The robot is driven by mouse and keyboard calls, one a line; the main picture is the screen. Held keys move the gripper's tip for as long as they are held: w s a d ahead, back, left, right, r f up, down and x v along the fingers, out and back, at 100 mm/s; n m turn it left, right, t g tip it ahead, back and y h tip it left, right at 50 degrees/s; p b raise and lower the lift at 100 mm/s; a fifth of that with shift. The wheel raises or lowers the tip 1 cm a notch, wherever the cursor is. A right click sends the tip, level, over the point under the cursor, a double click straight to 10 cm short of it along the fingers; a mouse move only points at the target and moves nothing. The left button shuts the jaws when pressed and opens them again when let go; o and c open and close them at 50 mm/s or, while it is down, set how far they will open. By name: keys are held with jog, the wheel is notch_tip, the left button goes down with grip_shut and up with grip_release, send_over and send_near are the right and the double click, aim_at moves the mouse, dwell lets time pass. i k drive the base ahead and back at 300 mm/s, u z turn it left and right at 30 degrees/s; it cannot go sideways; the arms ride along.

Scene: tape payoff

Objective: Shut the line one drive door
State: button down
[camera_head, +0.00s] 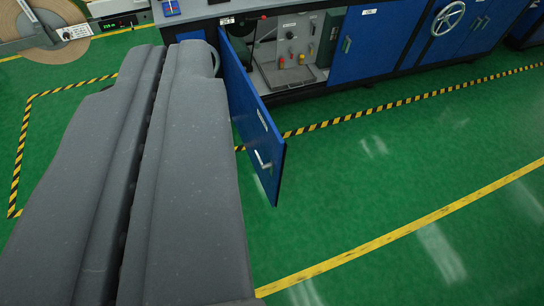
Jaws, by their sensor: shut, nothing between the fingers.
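The blue drive door (258,138) stands wide open, swung out from the cabinet toward me. It hangs at the left side of the open bay (290,50). A silver handle (262,160) and a pale strip show on its face near the free end. I cannot read which line it belongs to. My gripper (163,58) fills the left of the view, its two grey fingers shut together with nothing between them. Its tips lie left of the door and hide part of the cabinet front. I cannot tell whether the right finger touches the door.
The blue cabinet row (400,45) runs along the back, with a white handwheel (448,18) at right. A tape roll (48,35) stands at upper left. Yellow-black floor tape (400,106) passes before the cabinets. The green floor right of the door is clear.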

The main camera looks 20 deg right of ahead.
aim_at(257, 129)
jog(key=z, duration=0.3)
jog(key=i, duration=1)
jog(key=u, duration=0.05)
